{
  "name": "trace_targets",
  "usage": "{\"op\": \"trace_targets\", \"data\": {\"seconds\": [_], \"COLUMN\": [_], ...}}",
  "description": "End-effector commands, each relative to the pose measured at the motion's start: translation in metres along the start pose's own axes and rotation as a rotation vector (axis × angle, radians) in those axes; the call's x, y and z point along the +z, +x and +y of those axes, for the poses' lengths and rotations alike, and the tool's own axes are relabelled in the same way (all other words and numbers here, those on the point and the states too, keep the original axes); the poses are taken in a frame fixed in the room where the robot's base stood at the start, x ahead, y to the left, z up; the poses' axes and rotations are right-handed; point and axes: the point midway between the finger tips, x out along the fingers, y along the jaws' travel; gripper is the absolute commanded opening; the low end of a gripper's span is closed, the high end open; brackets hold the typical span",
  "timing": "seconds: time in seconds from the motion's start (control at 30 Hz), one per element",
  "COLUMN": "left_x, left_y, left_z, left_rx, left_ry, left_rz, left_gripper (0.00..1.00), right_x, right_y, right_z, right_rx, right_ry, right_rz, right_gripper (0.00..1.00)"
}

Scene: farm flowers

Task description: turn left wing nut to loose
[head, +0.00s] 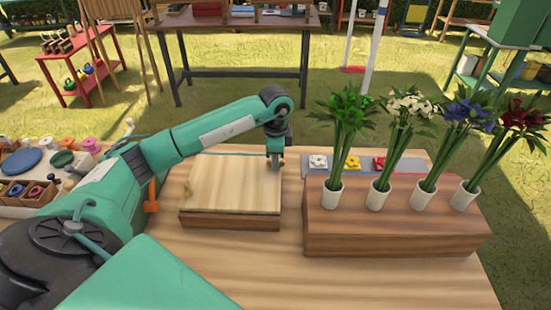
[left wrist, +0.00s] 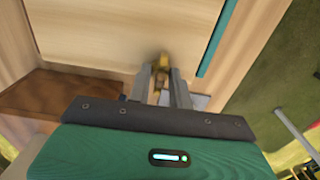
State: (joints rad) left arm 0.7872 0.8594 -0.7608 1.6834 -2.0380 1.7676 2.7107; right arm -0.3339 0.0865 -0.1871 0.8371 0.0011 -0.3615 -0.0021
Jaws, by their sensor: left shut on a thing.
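A pale wooden flower press (head: 232,185) lies on the table, a flat board over a darker base. My left gripper (head: 275,166) points down at its far right corner. In the left wrist view, its two fingers (left wrist: 161,88) are shut around a brass wing nut (left wrist: 161,66) on the board. In the head view this nut is mostly hidden by the fingers. Another small brass wing nut (head: 187,190) shows at the board's left edge, apart from the gripper. My right gripper is not in view.
A brown wooden block (head: 395,230) with several white vases of flowers stands right of the press. A grey tray (head: 312,172) with flower heads lies behind it. Spools and dishes (head: 62,158) fill the left side.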

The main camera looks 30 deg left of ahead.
Motion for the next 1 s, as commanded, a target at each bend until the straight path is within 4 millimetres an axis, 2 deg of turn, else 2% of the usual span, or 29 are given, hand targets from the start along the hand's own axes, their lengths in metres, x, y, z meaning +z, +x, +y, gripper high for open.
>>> {"op": "trace_targets", "data": {"seconds": [0.03, 0.13, 0.43, 0.57, 0.67, 1.0], "left_x": [0.0, 0.0, 0.0, -0.001, -0.001, -0.001], "left_y": [-0.002, -0.002, -0.001, -0.011, -0.028, -0.107], "left_z": [-0.001, -0.001, 0.0, -0.001, -0.001, -0.001], "left_rx": [-0.004, -0.003, -0.001, -0.002, -0.004, -0.005], "left_ry": [-0.002, -0.002, 0.0, 0.001, 0.001, 0.001], "left_rz": [0.002, 0.002, 0.001, 0.003, 0.003, 0.004], "left_gripper": [0.23, 0.42, 0.43, 0.43, 0.43, 0.43], "right_x": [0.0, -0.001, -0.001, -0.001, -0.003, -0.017], "right_y": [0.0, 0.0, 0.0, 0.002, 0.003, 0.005], "right_z": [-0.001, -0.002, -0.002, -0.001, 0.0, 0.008], "right_rx": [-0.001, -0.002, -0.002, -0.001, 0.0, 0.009], "right_ry": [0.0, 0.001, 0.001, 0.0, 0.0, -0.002], "right_rz": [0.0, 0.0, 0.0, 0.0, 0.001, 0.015], "right_gripper": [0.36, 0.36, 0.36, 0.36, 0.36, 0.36]}}
